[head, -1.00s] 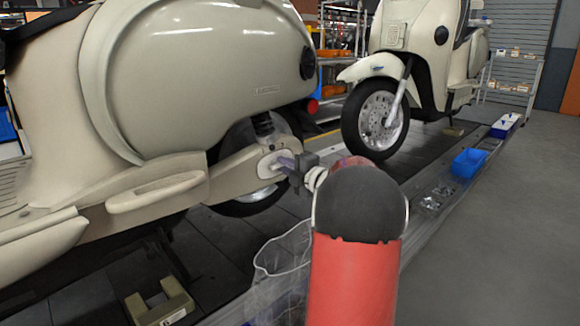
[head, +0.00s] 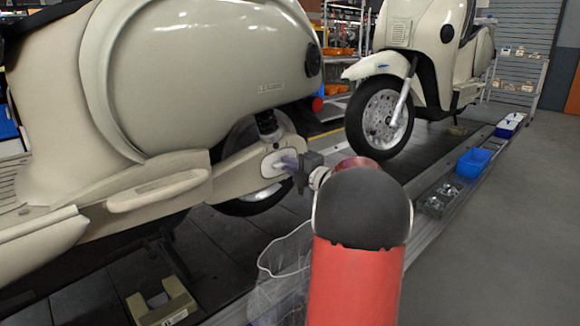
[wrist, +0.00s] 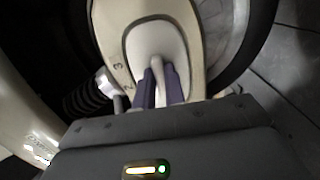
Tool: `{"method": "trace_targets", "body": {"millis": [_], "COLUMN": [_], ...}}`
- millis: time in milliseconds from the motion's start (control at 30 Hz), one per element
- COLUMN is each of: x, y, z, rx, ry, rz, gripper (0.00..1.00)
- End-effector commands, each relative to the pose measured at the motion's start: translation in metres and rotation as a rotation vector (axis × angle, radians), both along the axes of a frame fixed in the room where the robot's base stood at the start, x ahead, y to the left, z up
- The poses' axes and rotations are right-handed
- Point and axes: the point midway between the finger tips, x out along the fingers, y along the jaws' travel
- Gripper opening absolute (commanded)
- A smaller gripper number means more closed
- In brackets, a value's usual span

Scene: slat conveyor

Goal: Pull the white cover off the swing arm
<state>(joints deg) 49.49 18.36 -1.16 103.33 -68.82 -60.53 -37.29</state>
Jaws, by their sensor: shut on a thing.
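The white cover (head: 271,165) is a small oval plate on the side of the cream swing arm (head: 235,174) of the near scooter. In the wrist view the cover (wrist: 142,40) lies within the arm's rounded end, with a raised white tab down its middle. My gripper (head: 285,163) is at the cover from the right. In the wrist view its purple fingers (wrist: 158,80) are shut on the tab, one on each side. The cover appears seated in the arm; I see no clear gap. The numbers 2 and 3 show on the arm beside it.
A clear bag-lined bin (head: 285,262) stands below my arm. A greenish block (head: 162,303) lies on the dark slats. A second scooter (head: 415,50) stands farther along. A blue bin (head: 474,162) sits on the side ledge. The grey floor at right is clear.

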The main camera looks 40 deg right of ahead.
Motion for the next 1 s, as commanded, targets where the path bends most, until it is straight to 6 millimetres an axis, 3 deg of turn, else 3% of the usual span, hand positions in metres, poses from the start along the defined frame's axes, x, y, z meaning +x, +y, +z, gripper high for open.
{"method": "trace_targets", "body": {"millis": [33,333,367,400,567,833,1000], "x": [0.003,0.000,0.000,0.000,-0.001,-0.004,-0.023], "y": [0.012,0.012,0.012,0.011,0.009,0.006,0.005], "z": [-0.001,-0.001,-0.001,-0.001,-0.001,-0.001,-0.001], "rx": [0.000,0.000,0.000,0.000,0.000,0.000,-0.001], "ry": [-0.002,-0.001,0.000,0.000,0.000,0.001,0.001], "rz": [0.029,0.030,0.030,0.029,0.023,0.017,0.015], "gripper": [0.00,0.00,0.12,0.17,0.36,0.36,0.36]}}
